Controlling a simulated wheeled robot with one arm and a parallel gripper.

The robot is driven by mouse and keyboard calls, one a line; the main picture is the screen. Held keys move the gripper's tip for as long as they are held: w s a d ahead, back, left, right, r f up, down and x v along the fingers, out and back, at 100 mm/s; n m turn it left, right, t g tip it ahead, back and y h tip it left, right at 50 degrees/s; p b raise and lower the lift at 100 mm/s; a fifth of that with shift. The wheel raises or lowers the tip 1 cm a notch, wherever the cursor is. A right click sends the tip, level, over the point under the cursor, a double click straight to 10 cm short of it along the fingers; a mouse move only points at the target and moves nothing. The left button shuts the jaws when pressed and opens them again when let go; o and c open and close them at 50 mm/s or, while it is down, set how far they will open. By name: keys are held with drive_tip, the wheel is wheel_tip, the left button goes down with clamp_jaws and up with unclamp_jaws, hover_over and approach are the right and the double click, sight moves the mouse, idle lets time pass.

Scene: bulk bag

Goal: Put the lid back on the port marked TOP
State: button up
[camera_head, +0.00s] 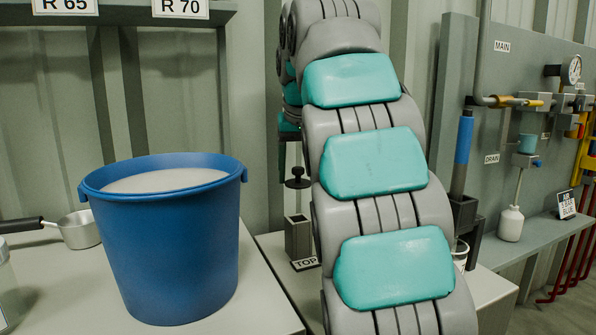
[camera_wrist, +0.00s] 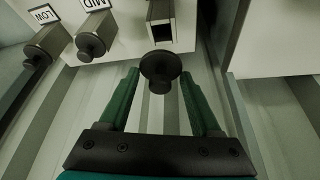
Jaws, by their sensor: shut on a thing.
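The dark lid (camera_wrist: 160,68) with its round knob is held between the green fingers of my gripper (camera_wrist: 159,80) in the wrist view. In the head view the lid (camera_head: 297,183) is upright above the grey square port (camera_head: 298,238), with a clear gap between them. Most of my gripper is hidden behind my arm in the head view.
Two similar ports marked MID (camera_wrist: 94,35) and LOW (camera_wrist: 45,45) stand to the left in the wrist view, with dark knobs at their ends. A blue bucket (camera_head: 170,250) of pale material stands left of the TOP port. A saucepan (camera_head: 78,229) lies behind it.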

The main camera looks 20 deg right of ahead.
drive_tip(key=shift+w+d+f+b, duration=0.15)
drive_tip(key=shift+f+b, duration=0.25)
drive_tip(key=shift+f, duration=0.7)
drive_tip(key=shift+f+b, duration=1.65)
drive_tip(key=shift+f, duration=0.3)
drive_tip(key=shift+r, duration=0.1)
drive_tip(key=shift+f+p, duration=0.25)
drive_tip(key=shift+p, duration=0.05)
idle(0.6)
drive_tip(key=o, duration=1.4)
clamp_jaws()
